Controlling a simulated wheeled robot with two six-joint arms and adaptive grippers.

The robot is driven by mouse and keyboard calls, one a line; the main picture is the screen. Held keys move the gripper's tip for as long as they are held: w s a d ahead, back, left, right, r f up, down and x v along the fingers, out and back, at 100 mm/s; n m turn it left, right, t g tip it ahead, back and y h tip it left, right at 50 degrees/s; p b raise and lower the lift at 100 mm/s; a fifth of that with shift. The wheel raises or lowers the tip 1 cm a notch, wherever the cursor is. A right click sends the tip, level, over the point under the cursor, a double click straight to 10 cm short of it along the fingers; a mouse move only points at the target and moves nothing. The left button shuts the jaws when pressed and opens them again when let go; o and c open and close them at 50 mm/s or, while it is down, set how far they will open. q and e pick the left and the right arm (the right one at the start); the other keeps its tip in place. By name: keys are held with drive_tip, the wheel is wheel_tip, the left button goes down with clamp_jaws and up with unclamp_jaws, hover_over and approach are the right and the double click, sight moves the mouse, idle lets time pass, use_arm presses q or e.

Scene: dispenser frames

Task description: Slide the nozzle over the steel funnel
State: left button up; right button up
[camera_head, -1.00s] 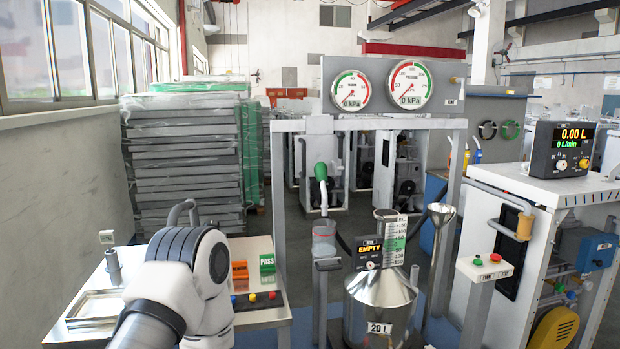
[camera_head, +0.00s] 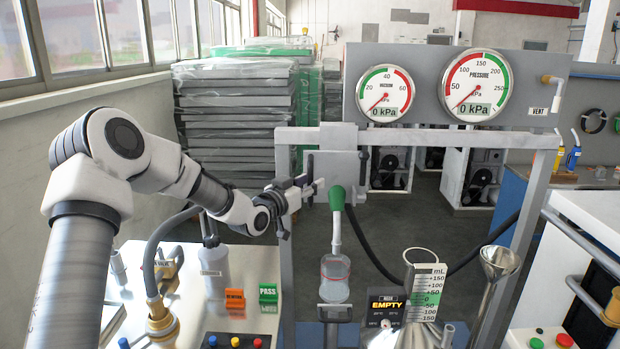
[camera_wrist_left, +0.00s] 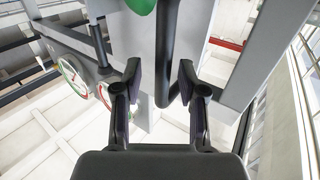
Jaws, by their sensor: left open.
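The nozzle has a green body (camera_head: 337,198) and a pale spout pointing down to the mouth of a clear cup (camera_head: 335,278). It hangs upright at the grey frame, with a black hose (camera_head: 375,250) behind it. The steel funnel (camera_head: 497,262) stands at the right, wide mouth up on a narrow stem. My left gripper (camera_head: 310,195) is open and empty, just left of the nozzle. My right gripper is out of view.
A steel can with a scaled neck (camera_head: 427,285) and an EMPTY display (camera_head: 385,304) stand between cup and funnel. A bench with a bottle (camera_head: 215,272) and brass valve (camera_head: 162,325) is at left. The gauge panel (camera_head: 425,60) and frame crossbar (camera_head: 440,139) lie behind.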

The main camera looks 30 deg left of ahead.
use_arm(q)
drive_tip(key=shift+w+a+f, duration=0.35)
drive_tip(key=shift+w+a, duration=0.05)
drive_tip(key=shift+w+f, duration=0.2)
drive_tip(key=shift+w, duration=0.15)
drive_tip(key=shift+w+d, duration=0.15)
drive_tip(key=shift+d, duration=0.05)
drive_tip(key=c, duration=0.3)
drive_tip(key=shift+d+r, duration=0.1)
drive_tip(key=shift+d, duration=0.05)
clamp_jaws()
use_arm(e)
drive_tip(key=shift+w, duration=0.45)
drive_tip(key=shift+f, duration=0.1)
